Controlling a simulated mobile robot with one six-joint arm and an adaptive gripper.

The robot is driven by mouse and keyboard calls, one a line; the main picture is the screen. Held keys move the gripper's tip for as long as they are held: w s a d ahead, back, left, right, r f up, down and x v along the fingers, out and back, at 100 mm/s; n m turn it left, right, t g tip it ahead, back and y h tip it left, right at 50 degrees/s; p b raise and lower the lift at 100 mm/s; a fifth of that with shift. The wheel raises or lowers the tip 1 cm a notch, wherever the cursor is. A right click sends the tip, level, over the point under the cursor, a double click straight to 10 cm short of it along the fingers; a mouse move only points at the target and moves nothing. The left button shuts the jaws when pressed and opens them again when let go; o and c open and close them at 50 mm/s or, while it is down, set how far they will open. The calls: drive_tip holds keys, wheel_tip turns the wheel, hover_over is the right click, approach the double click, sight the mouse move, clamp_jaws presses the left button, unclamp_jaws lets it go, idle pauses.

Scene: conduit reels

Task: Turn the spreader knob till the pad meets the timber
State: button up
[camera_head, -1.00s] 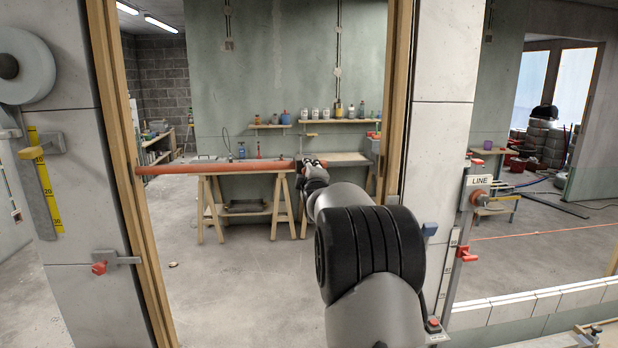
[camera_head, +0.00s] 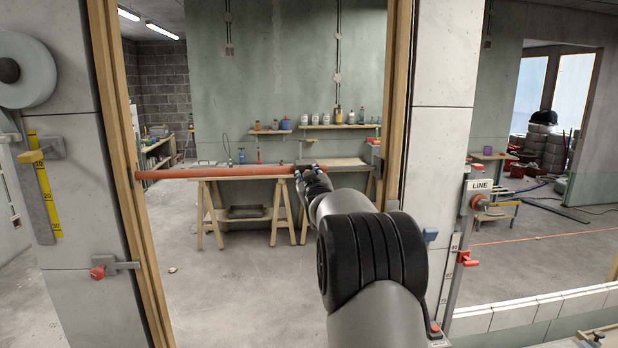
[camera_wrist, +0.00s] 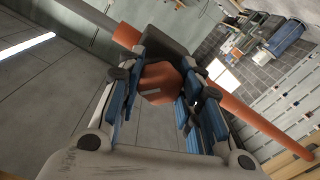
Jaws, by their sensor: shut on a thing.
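The spreader's orange tube (camera_head: 220,173) spans the doorway from the left timber (camera_head: 118,140) to a dark block (camera_head: 306,163) near the middle. To the right, a grey pad (camera_head: 376,160) is close to the right timber (camera_head: 397,90); whether they touch cannot be told. In the wrist view, the orange faceted knob (camera_wrist: 160,84) sits between the blue-lined fingers of my gripper (camera_wrist: 160,98), which is shut on it. The tube (camera_wrist: 265,122) and the dark block (camera_wrist: 168,38) are behind the knob. In the head view my gripper (camera_head: 308,180) largely hides the knob.
A trestle bench (camera_head: 250,178) stands beyond the doorway. Shelves with bottles (camera_head: 340,126) hang behind it. A red-knobbed fixture (camera_head: 99,272) is on the left pillar, and a LINE sign (camera_head: 479,185) is on the right one. The floor in the doorway is mostly clear.

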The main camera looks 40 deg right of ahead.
drive_tip(key=m+p, duration=0.1)
drive_tip(key=m, duration=0.5)
drive_tip(key=m+p, duration=0.1)
drive_tip(key=m, duration=0.5)
drive_tip(key=shift+m, duration=0.3)
drive_tip(key=m, duration=0.6)
drive_tip(key=shift+m+p, duration=0.3)
drive_tip(key=m, duration=0.5)
drive_tip(key=shift+m, duration=0.3)
drive_tip(key=o, duration=1.1)
